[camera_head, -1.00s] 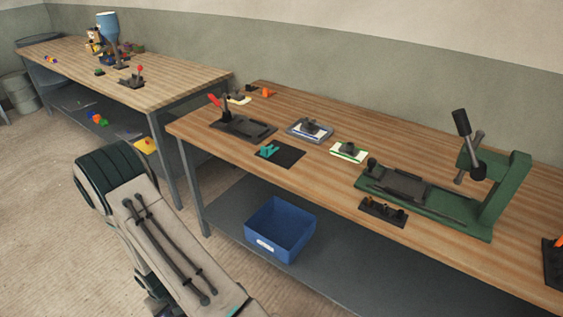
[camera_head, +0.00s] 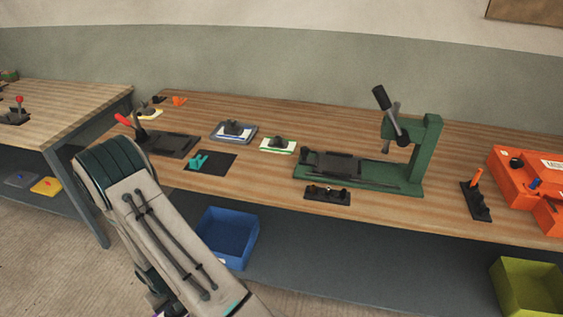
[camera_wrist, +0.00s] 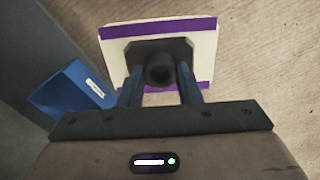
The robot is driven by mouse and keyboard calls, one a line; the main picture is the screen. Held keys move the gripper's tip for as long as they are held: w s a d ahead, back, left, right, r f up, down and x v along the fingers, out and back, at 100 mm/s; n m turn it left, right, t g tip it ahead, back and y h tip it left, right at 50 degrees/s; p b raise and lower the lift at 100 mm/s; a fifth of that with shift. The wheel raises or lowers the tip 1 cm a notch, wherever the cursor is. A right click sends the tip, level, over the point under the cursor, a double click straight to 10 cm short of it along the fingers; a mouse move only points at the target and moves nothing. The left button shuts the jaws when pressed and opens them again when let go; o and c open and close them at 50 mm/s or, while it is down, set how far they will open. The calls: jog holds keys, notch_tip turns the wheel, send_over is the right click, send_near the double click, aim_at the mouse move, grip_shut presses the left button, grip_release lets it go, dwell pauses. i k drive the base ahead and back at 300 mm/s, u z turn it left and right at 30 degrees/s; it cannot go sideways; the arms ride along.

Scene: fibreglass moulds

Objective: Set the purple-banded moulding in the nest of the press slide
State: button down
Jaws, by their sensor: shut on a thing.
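The purple-banded moulding (camera_wrist: 201,42) shows in the wrist view as a cream plate with purple bands along two opposite edges and a dark block with a round knob on top. My gripper (camera_wrist: 160,82) is shut on that knob, and the plate hangs over the floor. In the head view my gripper is hidden low behind my arm. The green press (camera_head: 430,150) stands on the right half of the bench. Its slide (camera_head: 333,164), a dark plate at the left of the press bed, looks empty. The nest's details are too small to tell.
A green-banded moulding (camera_head: 279,146) and a grey tray with a blue-banded moulding (camera_head: 233,132) sit left of the press. A black peg rack (camera_head: 327,194) lies before it. A blue bin (camera_head: 227,236) is on the lower shelf. An orange case (camera_head: 527,182) stands at right.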

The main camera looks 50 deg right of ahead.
aim_at(338, 164)
jog(key=z, duration=1.5)
